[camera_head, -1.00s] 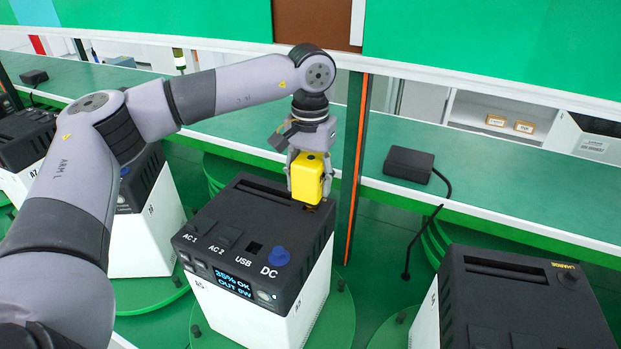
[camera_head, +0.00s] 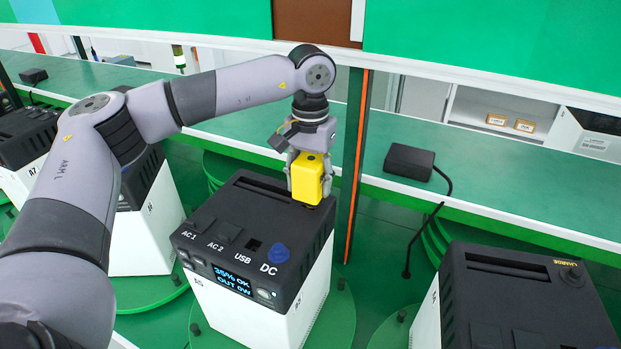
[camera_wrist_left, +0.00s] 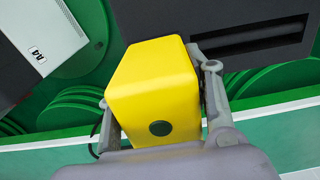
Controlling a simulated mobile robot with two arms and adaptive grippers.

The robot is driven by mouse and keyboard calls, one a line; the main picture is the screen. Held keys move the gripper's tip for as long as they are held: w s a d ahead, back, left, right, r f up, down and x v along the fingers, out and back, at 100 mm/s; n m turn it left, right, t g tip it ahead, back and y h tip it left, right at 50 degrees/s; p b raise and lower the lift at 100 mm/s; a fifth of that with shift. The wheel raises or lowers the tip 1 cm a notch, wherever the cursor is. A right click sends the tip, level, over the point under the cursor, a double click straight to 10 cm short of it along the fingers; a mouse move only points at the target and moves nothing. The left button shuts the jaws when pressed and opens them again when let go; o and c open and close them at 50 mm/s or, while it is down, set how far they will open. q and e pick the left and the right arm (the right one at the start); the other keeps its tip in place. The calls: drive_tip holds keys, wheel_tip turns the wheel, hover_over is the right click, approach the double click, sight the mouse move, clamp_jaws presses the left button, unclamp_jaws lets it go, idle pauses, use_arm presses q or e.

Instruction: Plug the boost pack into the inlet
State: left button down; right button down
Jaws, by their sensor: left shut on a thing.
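The boost pack is a yellow block (camera_head: 307,178) with a dark round spot. My left gripper (camera_head: 312,172) is shut on it, one finger on each side. The pack is upright over the back right corner of the black top of the middle power station (camera_head: 215,232). The inlet is largely hidden under the pack; I cannot tell whether the pack touches it or is in it. In the left wrist view the pack (camera_wrist_left: 155,85) sits between the fingers of my left gripper (camera_wrist_left: 160,95), close to the station's black top (camera_wrist_left: 240,25). My right gripper is not in view.
The station has a blue DC knob (camera_head: 279,254) and a lit display (camera_head: 232,280). Another station (camera_head: 520,300) stands at right, and more stand at left. An orange-edged post (camera_head: 355,165) rises just right of the gripper. A black adapter (camera_head: 409,162) with a hanging cable lies on the green shelf.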

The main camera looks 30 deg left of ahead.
use_arm(q)
drive_tip(key=shift+f+b, duration=0.6)
drive_tip(key=shift+f, duration=0.1)
drive_tip(key=c, duration=0.7)
unclamp_jaws()
drive_tip(key=shift+s, duration=0.1)
drive_tip(key=shift+c, duration=0.2)
drive_tip(key=shift+f, duration=0.2)
drive_tip(key=shift+r, duration=0.15)
wheel_tip(320, 180, up, 12)
